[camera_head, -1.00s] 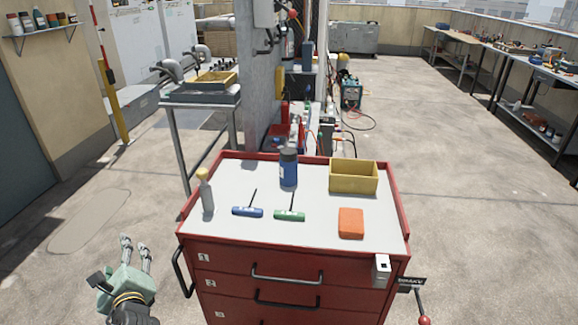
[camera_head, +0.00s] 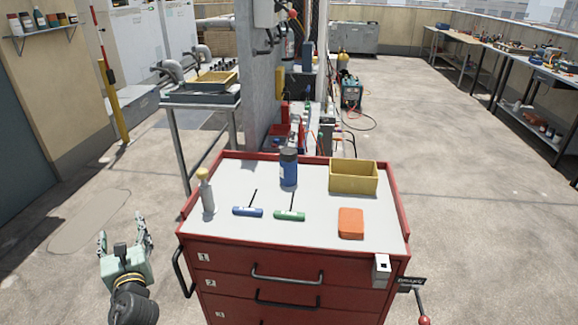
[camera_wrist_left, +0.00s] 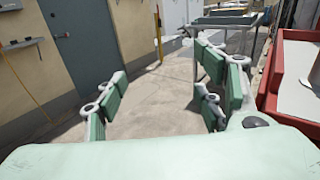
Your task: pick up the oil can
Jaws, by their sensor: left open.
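A slim grey can with a yellow top (camera_head: 207,192), which looks like the oil can, stands upright at the left edge of the red cart's top. A blue can with a dark cap (camera_head: 288,170) stands upright at the back middle of the cart. My left gripper (camera_head: 122,232) is open and empty, left of the cart and apart from both cans. In the left wrist view its spread fingers (camera_wrist_left: 163,92) have only floor between them. The grey can is not clearly visible there. My right gripper is not in view.
The red tool cart (camera_head: 290,262) also bears a blue-handled tool (camera_head: 247,212), a green-handled tool (camera_head: 289,215), a yellow bin (camera_head: 353,177) and an orange block (camera_head: 351,223). A side handle (camera_head: 183,272) juts from the cart's left.

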